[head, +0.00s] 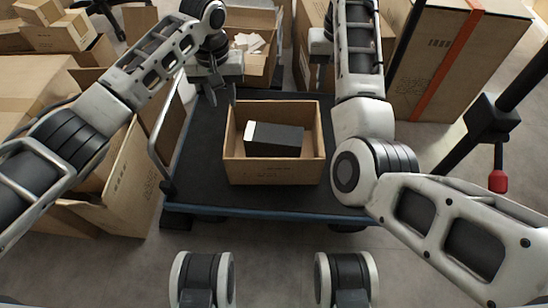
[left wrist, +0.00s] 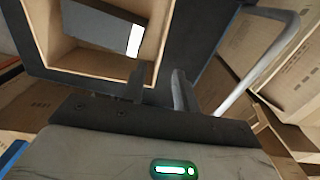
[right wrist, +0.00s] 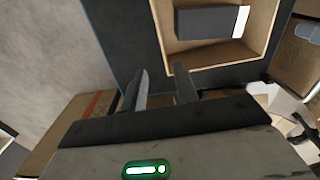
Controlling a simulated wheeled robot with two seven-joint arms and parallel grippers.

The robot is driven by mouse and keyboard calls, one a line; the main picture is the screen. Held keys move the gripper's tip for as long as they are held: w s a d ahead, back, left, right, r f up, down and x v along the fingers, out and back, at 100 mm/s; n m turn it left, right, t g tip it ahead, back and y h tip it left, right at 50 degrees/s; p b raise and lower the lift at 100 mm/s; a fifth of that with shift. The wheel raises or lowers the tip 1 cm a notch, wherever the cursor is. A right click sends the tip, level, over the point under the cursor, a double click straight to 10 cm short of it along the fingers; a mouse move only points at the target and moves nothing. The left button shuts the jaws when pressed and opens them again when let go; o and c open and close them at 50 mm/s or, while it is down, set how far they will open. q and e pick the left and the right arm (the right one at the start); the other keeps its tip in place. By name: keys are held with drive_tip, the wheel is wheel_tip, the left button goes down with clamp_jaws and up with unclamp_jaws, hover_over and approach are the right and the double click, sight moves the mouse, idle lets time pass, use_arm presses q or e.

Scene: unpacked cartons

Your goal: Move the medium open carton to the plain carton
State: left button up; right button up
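The medium open carton (head: 275,172) stands upright on a dark cart, with a dark box with a white end (head: 274,139) lying inside. My left gripper (head: 222,96) is open above the carton's far left corner. In the left wrist view its fingers (left wrist: 159,88) are apart near the carton's rim (left wrist: 92,62). My right gripper's fingers are hidden behind my right arm in the head view. In the right wrist view they (right wrist: 162,88) are open near the carton's wall (right wrist: 218,55). Contact cannot be told. I cannot tell which surrounding carton is the plain one.
The cart (head: 195,180) has bare deck around the carton and a metal rail (head: 153,150) at its left. An open carton with white pieces (head: 257,68) stands behind. A tall red-striped carton (head: 440,70) stands right, and an open carton (head: 125,185) left.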

sight(234, 155)
use_arm(q)
drive_tip(key=shift+a, duration=0.15)
use_arm(e)
drive_tip(key=shift+s, duration=0.1)
